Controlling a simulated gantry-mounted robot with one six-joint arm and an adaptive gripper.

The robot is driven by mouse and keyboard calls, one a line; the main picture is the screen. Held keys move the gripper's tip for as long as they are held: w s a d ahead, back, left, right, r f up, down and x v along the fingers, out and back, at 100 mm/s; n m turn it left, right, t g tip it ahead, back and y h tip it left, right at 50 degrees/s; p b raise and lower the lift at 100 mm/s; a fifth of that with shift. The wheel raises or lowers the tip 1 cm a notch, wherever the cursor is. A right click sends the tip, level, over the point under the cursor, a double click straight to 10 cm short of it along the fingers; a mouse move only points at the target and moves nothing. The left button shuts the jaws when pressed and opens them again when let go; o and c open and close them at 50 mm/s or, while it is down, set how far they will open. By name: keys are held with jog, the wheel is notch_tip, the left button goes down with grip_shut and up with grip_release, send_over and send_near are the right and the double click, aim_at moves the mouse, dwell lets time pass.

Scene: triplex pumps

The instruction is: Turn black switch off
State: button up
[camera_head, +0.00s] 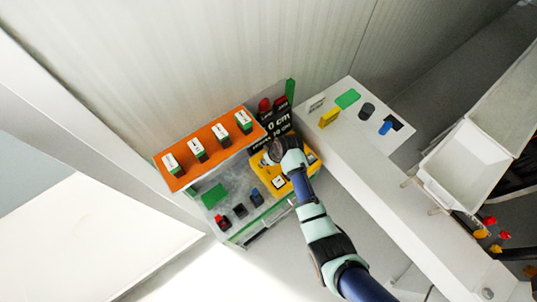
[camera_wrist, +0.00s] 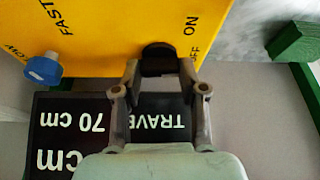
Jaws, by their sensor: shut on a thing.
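The black switch (camera_wrist: 160,52) is a dark round knob on the edge of the yellow panel (camera_wrist: 110,35). ON and OFF are printed beside it, and both words appear upside down or turned. My gripper (camera_wrist: 160,70) has its two fingertips on either side of the knob and is shut on it. Which way the knob points is hard to tell, as the fingers cover part of it. In the head view my gripper (camera_head: 272,155) reaches down to the yellow panel (camera_head: 263,181), and the switch is hidden behind it.
A blue knob (camera_wrist: 42,70) sits by FAST and SLOW. A black sign (camera_wrist: 75,125) reading 70 cm lies below the panel. An orange shelf (camera_head: 209,148) with several small white-topped blocks stands to the left. A white counter (camera_head: 385,190) with coloured parts is at the right.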

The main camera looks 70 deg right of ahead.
jog(key=shift+m+h, duration=0.3)
jog(key=shift+m, duration=0.3)
jog(key=o, duration=0.9)
jog(key=shift+c, duration=0.2)
jog(key=v, duration=1.2)
jog(key=shift+w, duration=0.1)
